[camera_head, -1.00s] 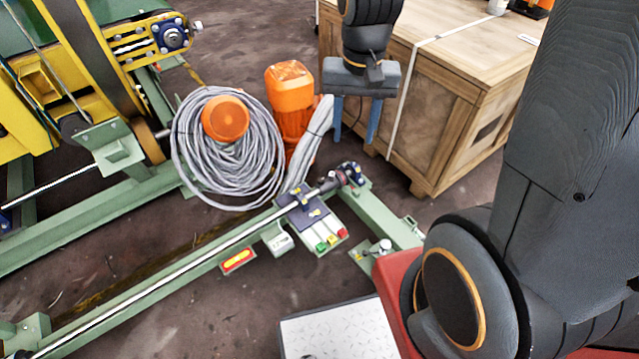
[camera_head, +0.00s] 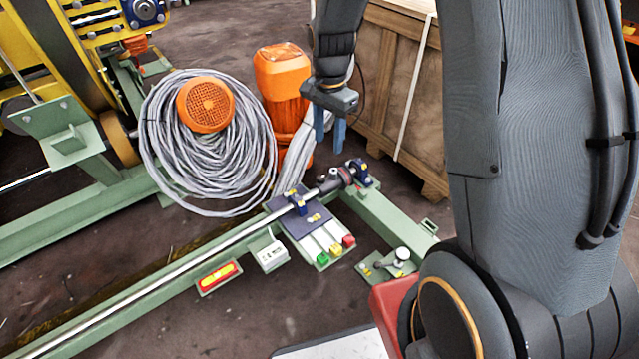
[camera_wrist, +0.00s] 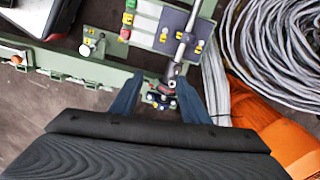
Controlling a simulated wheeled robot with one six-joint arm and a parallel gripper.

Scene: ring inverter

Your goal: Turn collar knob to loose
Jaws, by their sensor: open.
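A dark collar (camera_head: 340,178) sits near the right end of a long silver rod (camera_head: 215,245), by a small blue block with a yellow mark. I cannot make out the knob's setting. My gripper (camera_head: 328,145) hangs open and empty, fingers down, above the collar and apart from it. In the wrist view the collar (camera_wrist: 168,86) shows between the blue fingers of my gripper (camera_wrist: 160,82), partly crowded by small blue and yellow-marked parts below it.
A panel (camera_head: 322,235) with green, yellow and red buttons lies beside the rod. A silver ball-ended lever (camera_head: 402,254) stands on a green plate. Coiled grey cable (camera_head: 165,150), an orange motor (camera_head: 283,75) and a wooden crate (camera_head: 385,90) stand behind.

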